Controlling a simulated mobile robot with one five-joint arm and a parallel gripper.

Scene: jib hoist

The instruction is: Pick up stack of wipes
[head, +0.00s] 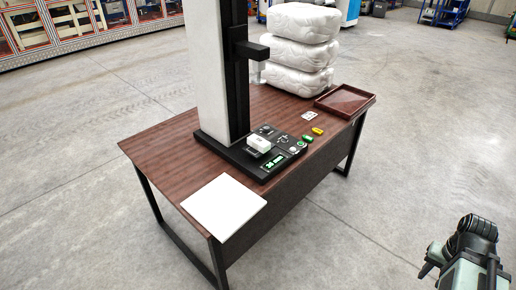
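A flat white square (224,205) lies at the near left corner of the dark wood table (165,150) and looks like a stack of wipes. A small white block (259,142) sits on the black base of the upright machine; I cannot tell whether it is also a stack of wipes. Part of my arm shows at the bottom right, beyond the table's right side and well apart from both white things. My gripper's fingertips cannot be made out, so its opening is unclear.
A black and white column machine (208,70) with a button panel stands mid-table. Green and yellow items (317,131) and a white card (309,117) lie beside it. A brown tray (345,101) and white stacked bundles (298,55) are at the back. The floor around is clear.

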